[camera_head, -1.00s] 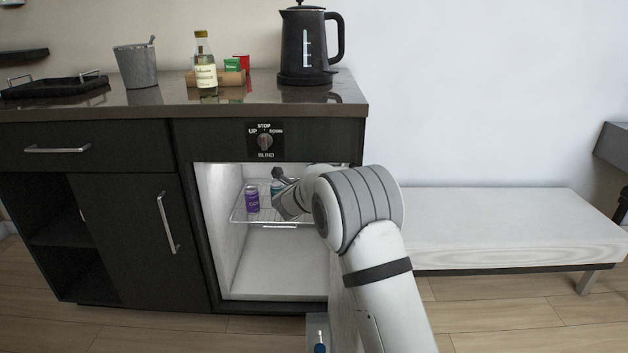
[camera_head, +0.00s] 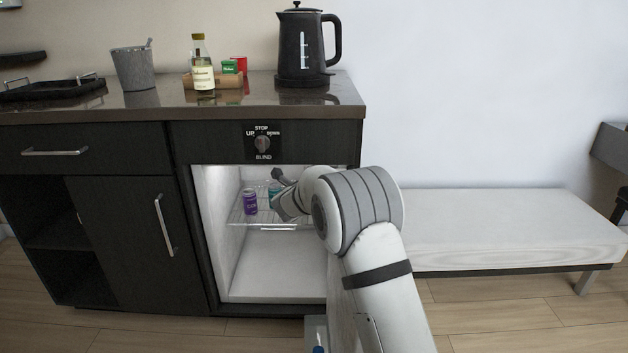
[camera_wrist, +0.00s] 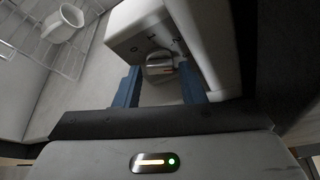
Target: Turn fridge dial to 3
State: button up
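The fridge dial (camera_wrist: 160,68) is a grey knob with a small orange-red mark, on a white housing (camera_wrist: 143,25) inside the fridge.
A purple can (camera_head: 250,202) and a teal item (camera_head: 274,188) stand on the wire shelf (camera_head: 240,219). A white mug (camera_wrist: 62,23) shows in the wrist view. A kettle (camera_head: 305,45) stands on the counter.

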jog(key=p+v, duration=0.2)
jog(key=v, duration=0.5)
jog(key=shift+s, duration=0.35)
